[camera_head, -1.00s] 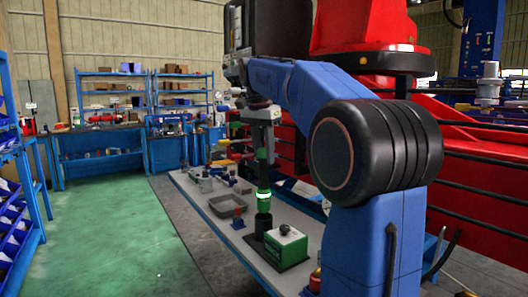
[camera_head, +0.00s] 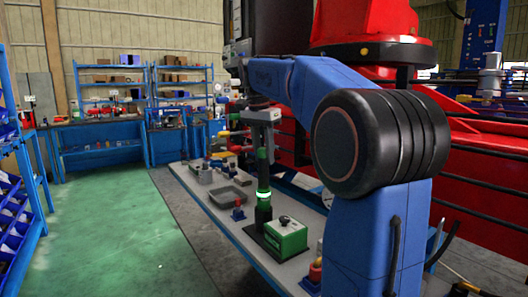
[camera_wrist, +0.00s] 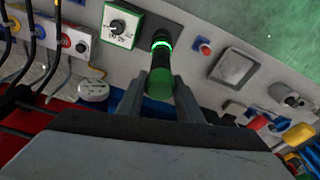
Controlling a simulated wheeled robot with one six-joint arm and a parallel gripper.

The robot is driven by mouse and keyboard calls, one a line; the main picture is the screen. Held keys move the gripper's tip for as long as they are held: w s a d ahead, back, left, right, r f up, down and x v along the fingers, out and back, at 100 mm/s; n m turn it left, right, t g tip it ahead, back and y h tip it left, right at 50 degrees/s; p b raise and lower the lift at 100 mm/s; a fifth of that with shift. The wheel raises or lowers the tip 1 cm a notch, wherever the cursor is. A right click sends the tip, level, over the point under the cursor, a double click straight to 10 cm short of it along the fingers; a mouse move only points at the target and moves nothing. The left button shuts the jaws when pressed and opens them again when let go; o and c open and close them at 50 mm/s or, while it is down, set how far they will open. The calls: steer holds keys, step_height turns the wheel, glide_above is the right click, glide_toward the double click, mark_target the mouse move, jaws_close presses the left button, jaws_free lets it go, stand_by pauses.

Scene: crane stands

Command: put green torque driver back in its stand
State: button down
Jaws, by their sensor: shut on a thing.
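The green torque driver (camera_head: 263,172) hangs upright in my gripper (camera_head: 262,128), with a glowing green ring near its lower part. In the wrist view the driver (camera_wrist: 162,72) lies between the two fingers of my gripper (camera_wrist: 160,80), which are shut on it. Its lower end meets a black round part (camera_head: 263,213) above a dark base plate beside the green box. That black part looks like the stand's cup. I cannot tell how deep the driver is in it, or whether part of the black belongs to the driver.
A green box with a dial (camera_head: 287,237) stands close to the right of the driver. A grey tray (camera_head: 229,204) and a small red-topped item (camera_head: 238,209) are to the left. More items crowd the bench's far end. A red machine (camera_head: 470,140) stands behind the bench.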

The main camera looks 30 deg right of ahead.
steer(key=shift+f, duration=1.25)
steer(key=c, duration=1.2)
jaws_free()
steer(key=shift+f, duration=0.1)
steer(key=shift+s+a+r, duration=0.1)
steer(key=shift+a+r, duration=0.1)
steer(key=shift+r, duration=1.05)
steer(key=shift+a+r, duration=0.15)
steer(key=shift+r, duration=1.1)
